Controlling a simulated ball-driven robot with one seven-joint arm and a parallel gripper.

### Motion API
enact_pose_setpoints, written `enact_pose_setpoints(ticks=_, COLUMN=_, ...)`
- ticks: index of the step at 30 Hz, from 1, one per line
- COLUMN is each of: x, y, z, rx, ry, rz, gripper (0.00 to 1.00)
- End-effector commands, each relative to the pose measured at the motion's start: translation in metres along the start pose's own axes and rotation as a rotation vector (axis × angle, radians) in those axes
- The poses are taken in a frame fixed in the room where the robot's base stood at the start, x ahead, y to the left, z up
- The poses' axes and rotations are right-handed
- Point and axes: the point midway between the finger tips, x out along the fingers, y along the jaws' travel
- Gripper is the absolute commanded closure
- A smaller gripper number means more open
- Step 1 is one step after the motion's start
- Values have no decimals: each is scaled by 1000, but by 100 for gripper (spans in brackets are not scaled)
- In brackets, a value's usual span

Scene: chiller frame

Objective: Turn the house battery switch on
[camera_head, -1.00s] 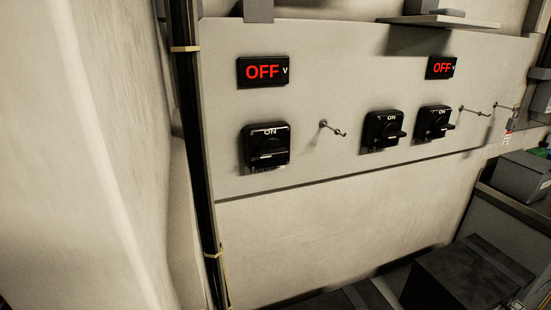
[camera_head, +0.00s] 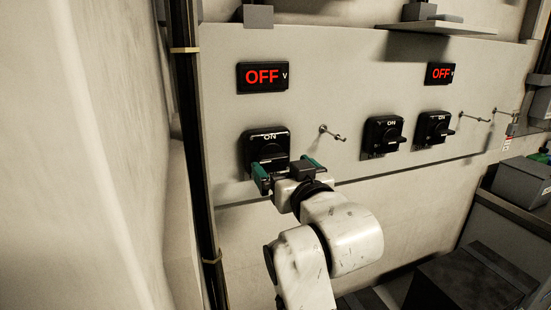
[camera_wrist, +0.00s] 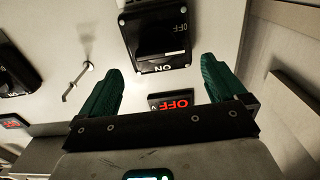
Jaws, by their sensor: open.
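Three black rotary switches are on the pale panel; which one is the house battery switch I cannot read. The left switch (camera_head: 264,146) has ON at its top, and a red OFF display (camera_head: 262,76) sits above it. My gripper (camera_head: 287,170) is in front of this switch's lower part, with green fingers open and hiding some of it. In the wrist view the switch (camera_wrist: 158,32) appears upside down beyond my open gripper (camera_wrist: 158,82), with nothing between the fingers. I cannot tell whether the fingers touch it. The middle switch (camera_head: 383,136) and right switch (camera_head: 433,128) stand clear.
A metal hook (camera_head: 332,132) sticks out between the left and middle switches. A second OFF display (camera_head: 440,73) is above the right switch. A dark vertical pole (camera_head: 190,130) stands left of the panel. A shelf (camera_head: 438,28) juts out at the top, and grey boxes are at right.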

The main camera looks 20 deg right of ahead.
Motion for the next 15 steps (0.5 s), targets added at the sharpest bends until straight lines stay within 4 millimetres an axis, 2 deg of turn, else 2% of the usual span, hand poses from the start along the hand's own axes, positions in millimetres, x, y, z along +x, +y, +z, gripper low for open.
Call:
enact_pose_setpoints(ticks=1, x=10, y=0, z=-1, rx=0, ry=-1, rz=1, gripper=2)
enact_pose_setpoints(ticks=6, x=34, y=0, z=0, rx=0, ry=-1, rz=0, gripper=2)
enact_pose_setpoints(ticks=15, x=49, y=0, z=1, rx=0, ry=-1, rz=-1, gripper=2)
